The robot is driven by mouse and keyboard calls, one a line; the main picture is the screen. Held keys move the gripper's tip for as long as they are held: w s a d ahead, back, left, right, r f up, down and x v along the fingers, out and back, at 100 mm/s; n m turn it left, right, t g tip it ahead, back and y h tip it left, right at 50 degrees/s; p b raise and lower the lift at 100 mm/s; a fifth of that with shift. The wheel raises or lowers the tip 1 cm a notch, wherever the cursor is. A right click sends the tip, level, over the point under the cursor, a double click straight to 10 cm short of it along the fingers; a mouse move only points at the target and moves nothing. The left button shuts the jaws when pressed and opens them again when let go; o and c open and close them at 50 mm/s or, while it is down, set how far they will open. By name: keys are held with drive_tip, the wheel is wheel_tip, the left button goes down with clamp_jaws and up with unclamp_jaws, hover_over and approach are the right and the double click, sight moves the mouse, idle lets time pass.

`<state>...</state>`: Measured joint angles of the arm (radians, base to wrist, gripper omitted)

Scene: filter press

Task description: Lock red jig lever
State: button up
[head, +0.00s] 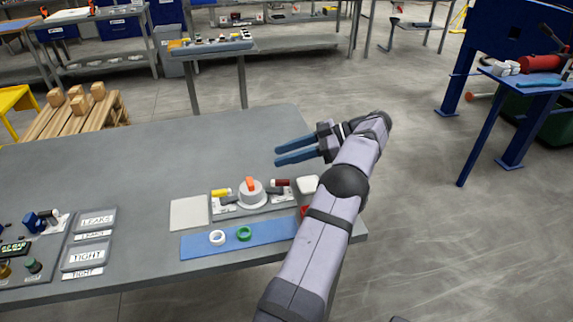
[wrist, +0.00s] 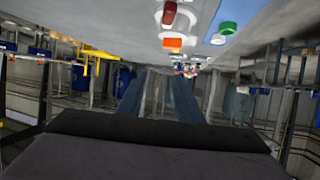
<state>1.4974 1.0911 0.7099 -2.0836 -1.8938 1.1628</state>
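The jig (head: 238,208) stands near the table's front edge, with a round white part topped by an orange piece (head: 250,184). The red lever (head: 280,182) is on the jig's right side and a yellow lever (head: 221,192) on its left. In the wrist view, the red lever (wrist: 169,14) shows at the top, beside the orange piece (wrist: 172,42). My gripper (head: 278,156) is open and empty, its blue fingers apart and pointing left. It is above the table, behind the jig and apart from the red lever. How far the lever is turned I cannot tell.
A blue mat (head: 205,246) in front holds a white ring (head: 217,238) and a green ring (head: 244,233); a red ring (head: 304,211) is partly behind my arm. A pale plate (head: 189,213) lies left of the jig. Trays marked LEAKS (head: 96,211) and TIGHT (head: 84,268) stand left. The table's back is clear.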

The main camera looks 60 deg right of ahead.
drive_tip(key=shift+r, duration=0.4)
drive_tip(key=shift+o, duration=0.3)
